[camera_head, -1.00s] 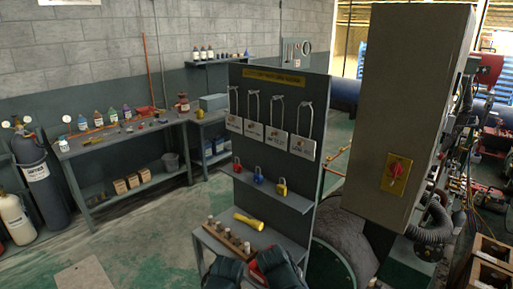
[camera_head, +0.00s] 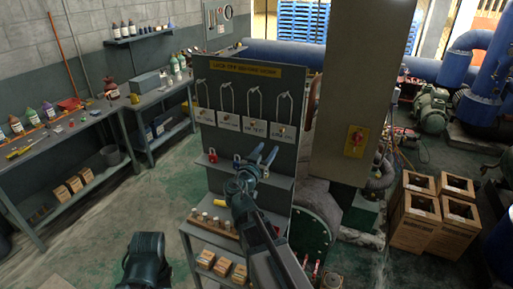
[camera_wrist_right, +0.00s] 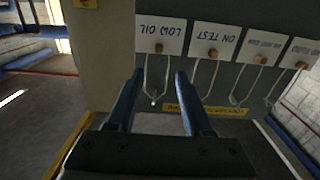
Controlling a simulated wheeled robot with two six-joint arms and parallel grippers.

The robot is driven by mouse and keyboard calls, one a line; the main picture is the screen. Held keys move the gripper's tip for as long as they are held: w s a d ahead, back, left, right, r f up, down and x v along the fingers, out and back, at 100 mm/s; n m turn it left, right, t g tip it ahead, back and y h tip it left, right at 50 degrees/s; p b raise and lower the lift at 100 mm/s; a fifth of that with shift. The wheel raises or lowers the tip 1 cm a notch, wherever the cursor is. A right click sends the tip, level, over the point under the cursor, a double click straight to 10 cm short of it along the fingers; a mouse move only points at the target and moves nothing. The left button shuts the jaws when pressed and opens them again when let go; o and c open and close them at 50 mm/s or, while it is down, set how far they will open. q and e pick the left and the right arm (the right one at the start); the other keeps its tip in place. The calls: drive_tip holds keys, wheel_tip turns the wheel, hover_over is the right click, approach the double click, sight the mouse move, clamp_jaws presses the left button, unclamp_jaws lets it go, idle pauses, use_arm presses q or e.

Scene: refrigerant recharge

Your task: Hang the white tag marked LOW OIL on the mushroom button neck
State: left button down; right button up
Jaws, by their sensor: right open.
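The white LOW OIL tag (camera_head: 282,132) hangs at the right end of the tag row by its wire loop. In the right wrist view the LOW OIL tag (camera_wrist_right: 160,35) appears upside down, with its loop between and beyond the fingers. My right gripper (camera_head: 263,153) is open and empty, just below and left of this tag in the head view; it also shows in the wrist view (camera_wrist_right: 159,76). The red mushroom button (camera_head: 356,137) sits on a yellow plate on the grey cabinet to the right; its neck cannot be made out.
Other tags hang alongside, including ON TEST (camera_head: 255,128). The grey tag board (camera_head: 300,95) has a shelf (camera_head: 222,170) with a red padlock (camera_head: 212,155). The cabinet (camera_head: 338,80) stands to its right, with cardboard boxes (camera_head: 416,220) beyond.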

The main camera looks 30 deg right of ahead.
sight(281, 131)
drive_tip(key=x, duration=1.3)
drive_tip(key=shift+d, duration=0.2)
clamp_jaws()
drive_tip(key=shift+r, duration=0.1)
wheel_tip(281, 131, up, 3)
drive_tip(key=p, duration=0.3)
drive_tip(key=shift+s, duration=0.1)
